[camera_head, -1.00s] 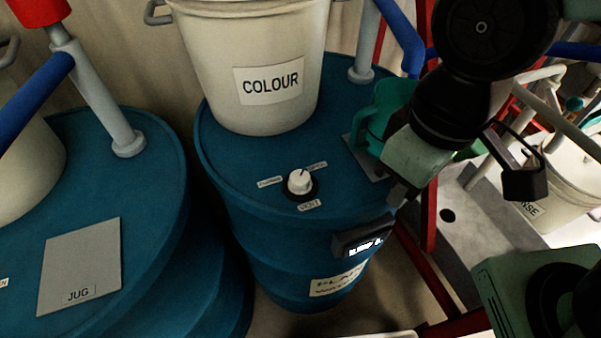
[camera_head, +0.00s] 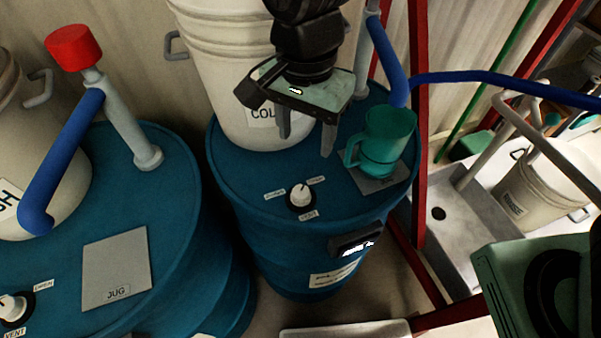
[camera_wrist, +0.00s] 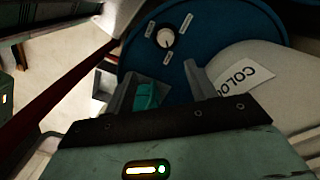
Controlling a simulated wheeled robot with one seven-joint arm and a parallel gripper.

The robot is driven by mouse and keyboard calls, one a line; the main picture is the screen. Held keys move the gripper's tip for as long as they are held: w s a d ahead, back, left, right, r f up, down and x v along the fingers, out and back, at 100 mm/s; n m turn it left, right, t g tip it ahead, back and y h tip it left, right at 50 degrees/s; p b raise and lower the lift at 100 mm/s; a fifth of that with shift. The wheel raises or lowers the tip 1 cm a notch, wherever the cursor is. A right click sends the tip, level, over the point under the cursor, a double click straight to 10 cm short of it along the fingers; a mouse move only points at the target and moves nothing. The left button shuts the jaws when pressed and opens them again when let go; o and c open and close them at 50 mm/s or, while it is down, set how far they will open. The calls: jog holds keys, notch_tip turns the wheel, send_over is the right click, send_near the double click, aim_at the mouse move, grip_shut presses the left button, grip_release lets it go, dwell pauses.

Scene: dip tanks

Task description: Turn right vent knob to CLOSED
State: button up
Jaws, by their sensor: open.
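The right vent knob (camera_head: 300,195) is a small white dial with a dark base on top of the right blue drum (camera_head: 235,185). Its dark pointer mark points up toward the small label at its upper right; the small labels are too blurred to read surely. In the wrist view the knob (camera_wrist: 166,39) shows beyond the fingertips. My gripper (camera_head: 306,138) is open and empty, fingers downward, above the drum in front of the COLOUR bucket (camera_head: 225,90). It is behind and above the knob, apart from it. In the wrist view its fingers (camera_wrist: 160,72) stand wide.
A green jug (camera_head: 385,140) stands on a grey pad (camera_head: 398,180) on the same drum, right of my gripper. A blue pipe (camera_head: 480,77) runs to the right. The left drum has a JUG plate (camera_head: 116,265) and another vent knob (camera_head: 12,307). Space directly above the right knob is clear.

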jog(key=a+m, duration=0.1)
jog(key=p, duration=0.5)
send_near(301, 191)
jog(key=shift+m, duration=0.3)
notch_tip(301, 191, down, 9)
jog(key=shift+s+f, duration=0.1)
jog(key=shift+s, duration=0.05)
jog(key=c, duration=1)
